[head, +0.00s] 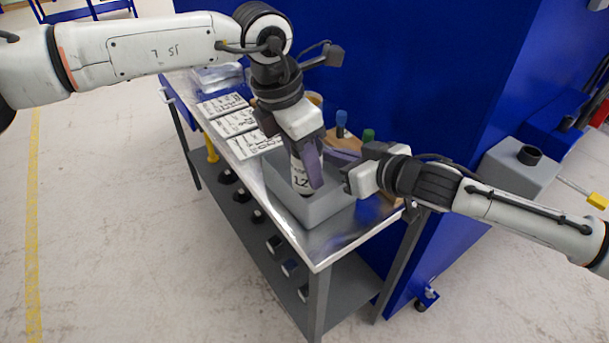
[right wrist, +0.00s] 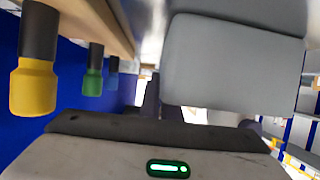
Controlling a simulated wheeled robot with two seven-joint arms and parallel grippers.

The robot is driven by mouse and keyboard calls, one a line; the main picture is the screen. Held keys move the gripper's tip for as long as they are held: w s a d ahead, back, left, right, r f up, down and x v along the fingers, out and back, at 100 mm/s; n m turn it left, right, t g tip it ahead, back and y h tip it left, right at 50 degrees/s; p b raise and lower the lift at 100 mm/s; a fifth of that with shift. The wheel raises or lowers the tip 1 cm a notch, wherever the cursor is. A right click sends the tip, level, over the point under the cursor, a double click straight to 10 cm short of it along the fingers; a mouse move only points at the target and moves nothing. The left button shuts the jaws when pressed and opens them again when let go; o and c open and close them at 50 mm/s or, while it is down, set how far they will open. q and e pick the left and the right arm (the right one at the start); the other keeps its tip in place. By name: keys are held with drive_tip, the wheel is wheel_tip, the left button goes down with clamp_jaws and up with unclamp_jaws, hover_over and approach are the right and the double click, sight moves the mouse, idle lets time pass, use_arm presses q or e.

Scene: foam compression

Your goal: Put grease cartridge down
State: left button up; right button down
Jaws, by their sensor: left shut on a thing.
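The grease cartridge (head: 300,181) is a white cylinder with black print and a dark lower end. It stands nearly upright inside the grey bin (head: 325,210) on the metal bench. My left gripper (head: 308,172) comes down from above and is shut on the cartridge. I cannot tell whether its lower end touches the bin floor. My right gripper (head: 345,165) is at the bin's right rim, away from the cartridge. Its jaw opening cannot be made out. In the right wrist view, a plain grey surface, probably the bin (right wrist: 235,65), fills the upper right.
White printed cards (head: 235,123) lie on the bench left of the bin. A wooden rack holds tools with blue (head: 341,120), green (head: 368,136) and yellow (right wrist: 35,88) handles. A blue cabinet wall (head: 420,70) stands behind. The bench's front corner (head: 320,252) is bare.

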sight(304, 177)
use_arm(q)
drive_tip(key=shift+a+x, duration=0.15)
drive_tip(key=shift+x, duration=0.65)
drive_tip(key=shift+a+x, duration=0.15)
drive_tip(key=shift+x, duration=0.6)
drive_tip(key=shift+s+f, duration=0.2)
drive_tip(key=shift+f, duration=0.05)
drive_tip(key=o, duration=1)
drive_tip(key=v, duration=1.2)
drive_tip(key=shift+r, duration=0.15)
use_arm(e)
drive_tip(key=c, duration=1.9)
unclamp_jaws()
